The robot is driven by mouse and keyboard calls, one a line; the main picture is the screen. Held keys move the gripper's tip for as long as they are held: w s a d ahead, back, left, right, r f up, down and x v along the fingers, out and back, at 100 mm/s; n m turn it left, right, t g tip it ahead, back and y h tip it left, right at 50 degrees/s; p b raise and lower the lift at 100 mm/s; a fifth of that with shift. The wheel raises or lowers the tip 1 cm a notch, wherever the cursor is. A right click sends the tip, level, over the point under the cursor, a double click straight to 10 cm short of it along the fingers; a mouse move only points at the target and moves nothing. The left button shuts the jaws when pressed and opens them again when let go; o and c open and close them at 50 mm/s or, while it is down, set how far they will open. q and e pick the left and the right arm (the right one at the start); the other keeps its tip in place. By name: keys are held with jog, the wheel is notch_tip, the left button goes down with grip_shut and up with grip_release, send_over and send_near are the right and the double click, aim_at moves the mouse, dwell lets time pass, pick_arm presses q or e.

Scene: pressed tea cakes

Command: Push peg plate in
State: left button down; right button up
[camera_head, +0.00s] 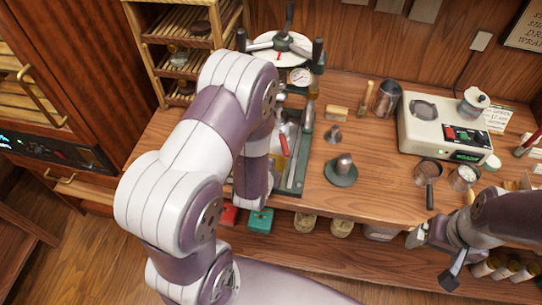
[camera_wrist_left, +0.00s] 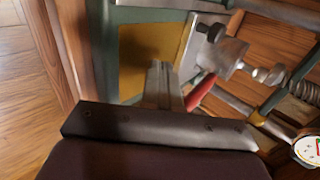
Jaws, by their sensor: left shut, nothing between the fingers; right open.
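The press (camera_head: 290,120) stands at the back left of the bench, with a round white top, a dial gauge and dark handles. My left arm covers much of its front. In the left wrist view, a yellow plate (camera_wrist_left: 140,42) lies within a green frame, beside a metal block with a black knob (camera_wrist_left: 212,32). I cannot tell which part is the peg plate. My left gripper (camera_wrist_left: 163,80) is shut and empty, its tips close to the yellow plate; contact is unclear. It is hidden in the head view. My right gripper (camera_head: 433,260) is open and empty off the bench's front edge.
A dark green round base with a metal weight (camera_head: 342,170), a cream scale (camera_head: 445,130) and a small pan (camera_head: 428,178) stand to the right. A slatted rack (camera_head: 180,30) is at the back left.

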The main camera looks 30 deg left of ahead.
aim_at(274, 145)
pick_arm(q)
jog(key=w, duration=0.1)
jog(key=w+a+p, duration=0.1)
jog(key=w, duration=0.1)
jog(key=shift+w+a+f, duration=0.1)
jog(key=shift+w, duration=0.05)
jog(key=shift+w+f, duration=0.1)
jog(key=shift+w, duration=0.3)
jog(key=shift+w+a+b, duration=0.15)
jog(key=shift+w+a, duration=0.1)
jog(key=shift+w, duration=0.65)
jog(key=shift+w+a+b, duration=0.15)
jog(key=shift+w+a, duration=0.05)
jog(key=shift+w, duration=0.7)
jog(key=shift+s, duration=0.1)
